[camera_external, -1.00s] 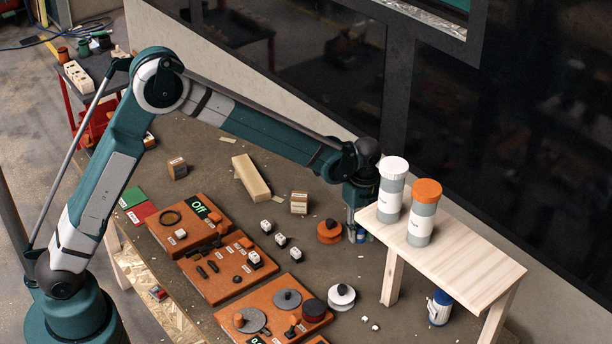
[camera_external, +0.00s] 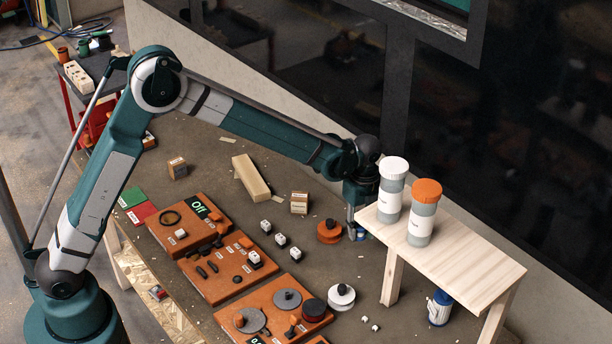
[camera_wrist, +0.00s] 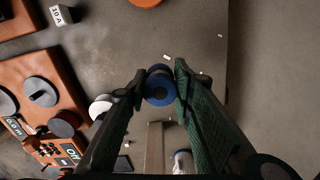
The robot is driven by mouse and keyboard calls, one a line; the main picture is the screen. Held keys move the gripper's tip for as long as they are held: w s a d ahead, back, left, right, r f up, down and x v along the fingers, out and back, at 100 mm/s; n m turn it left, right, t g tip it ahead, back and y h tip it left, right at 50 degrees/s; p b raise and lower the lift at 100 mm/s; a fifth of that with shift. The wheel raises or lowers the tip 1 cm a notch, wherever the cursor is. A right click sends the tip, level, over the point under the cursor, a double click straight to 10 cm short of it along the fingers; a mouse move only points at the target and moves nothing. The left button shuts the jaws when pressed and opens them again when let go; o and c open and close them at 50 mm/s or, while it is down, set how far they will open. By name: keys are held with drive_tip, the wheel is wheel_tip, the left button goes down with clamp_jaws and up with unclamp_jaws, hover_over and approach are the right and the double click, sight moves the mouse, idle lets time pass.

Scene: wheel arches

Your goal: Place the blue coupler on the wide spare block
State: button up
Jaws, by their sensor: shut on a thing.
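The blue coupler (camera_wrist: 160,88) is a short round blue piece with a darker, greyish centre. It sits between the two fingertips of my gripper (camera_wrist: 158,78) in the wrist view, and the fingers are shut on it. In the external view my gripper (camera_external: 353,228) points down just left of the wooden shelf, with only a bit of the blue coupler (camera_external: 361,236) showing low by the fingertips. A long pale wooden block (camera_external: 250,177) lies on the table left of my gripper. Two smaller wooden blocks (camera_external: 177,168) (camera_external: 299,203) stand nearby. I cannot tell which is the wide spare block.
The wooden shelf (camera_external: 480,264) holds a white-capped jar (camera_external: 391,190) and an orange-capped jar (camera_external: 424,212), close right of my gripper. An orange spool (camera_external: 329,231) and a white one (camera_external: 341,297) are nearby. Orange panels (camera_external: 222,285) cover the table's front; a blue-white bottle (camera_external: 439,308) stands under the shelf.

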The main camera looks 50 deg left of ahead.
drive_tip(key=shift+a, duration=0.15)
drive_tip(key=w+a+r+p, duration=0.1)
drive_tip(key=w+a, duration=0.1)
drive_tip(key=a, duration=1.2)
wheel_tip(320, 180, up, 3)
drive_tip(key=n+p, duration=0.2)
drive_tip(key=p, duration=0.1)
hover_over(250, 174)
drive_tip(key=shift+w+f, duration=0.1)
drive_tip(key=shift+f, duration=0.1)
drive_tip(key=shift+f, duration=3.05)
drive_tip(key=shift+f, duration=0.1)
drive_tip(key=shift+f, duration=1.75)
